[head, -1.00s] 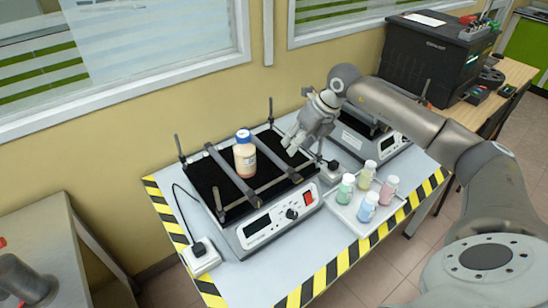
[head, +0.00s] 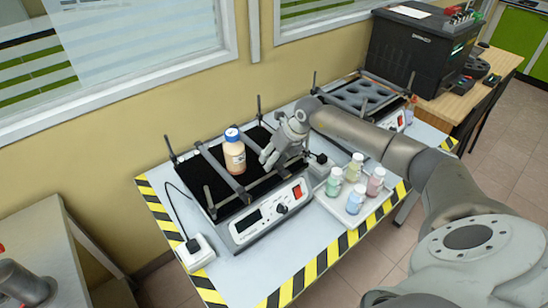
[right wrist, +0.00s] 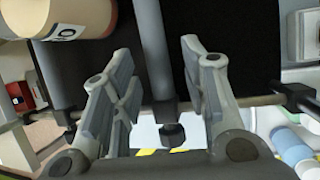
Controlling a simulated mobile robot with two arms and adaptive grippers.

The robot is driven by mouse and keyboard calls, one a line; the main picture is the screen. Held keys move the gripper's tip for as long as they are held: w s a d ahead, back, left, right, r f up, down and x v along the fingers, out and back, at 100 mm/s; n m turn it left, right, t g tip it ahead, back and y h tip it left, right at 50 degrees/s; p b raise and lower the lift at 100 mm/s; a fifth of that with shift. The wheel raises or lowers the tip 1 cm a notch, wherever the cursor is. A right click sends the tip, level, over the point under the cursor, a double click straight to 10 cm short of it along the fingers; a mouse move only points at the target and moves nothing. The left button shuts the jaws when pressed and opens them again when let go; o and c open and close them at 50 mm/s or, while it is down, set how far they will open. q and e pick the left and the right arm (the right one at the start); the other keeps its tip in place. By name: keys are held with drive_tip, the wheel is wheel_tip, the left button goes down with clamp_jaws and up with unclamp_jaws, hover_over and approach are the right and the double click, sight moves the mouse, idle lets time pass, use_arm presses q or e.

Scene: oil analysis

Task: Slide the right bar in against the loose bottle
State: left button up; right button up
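A bottle with a blue cap and an amber body (head: 235,158) stands upright on the black shaker platform (head: 196,176). The left bar (head: 216,166) runs close along its left side. The right bar (right wrist: 152,45) lies to the other side, with a gap between it and the bottle; in the head view my gripper partly covers it. My right gripper (head: 268,158) is low over the platform, right of the bottle. In the right wrist view its fingers (right wrist: 157,75) are open on either side of the right bar, with gaps. The bottle (right wrist: 75,15) shows at that view's top left. My left gripper is out of view.
A second shaker (head: 365,95) stands behind my right arm. Upright posts rise at the platform corners. A white power adapter (head: 196,252) sits front left.

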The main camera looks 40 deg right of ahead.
drive_tip(key=c, duration=0.8)
drive_tip(key=a, duration=0.5)
drive_tip(key=shift+s+a, duration=0.2)
drive_tip(key=shift+s, duration=0.05)
drive_tip(key=shift+c, duration=0.2)
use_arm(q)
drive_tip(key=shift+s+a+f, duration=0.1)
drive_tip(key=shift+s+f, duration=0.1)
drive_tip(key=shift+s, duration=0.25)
use_arm(e)
drive_tip(key=o, duration=0.9)
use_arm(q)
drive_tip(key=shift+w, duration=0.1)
use_arm(e)
drive_tip(key=shift+d+r, duration=0.1)
drive_tip(key=v, duration=1.1)
drive_tip(key=shift+s+r, duration=0.15)
drive_tip(key=shift+r, duration=0.2)
drive_tip(key=shift+d, duration=0.15)
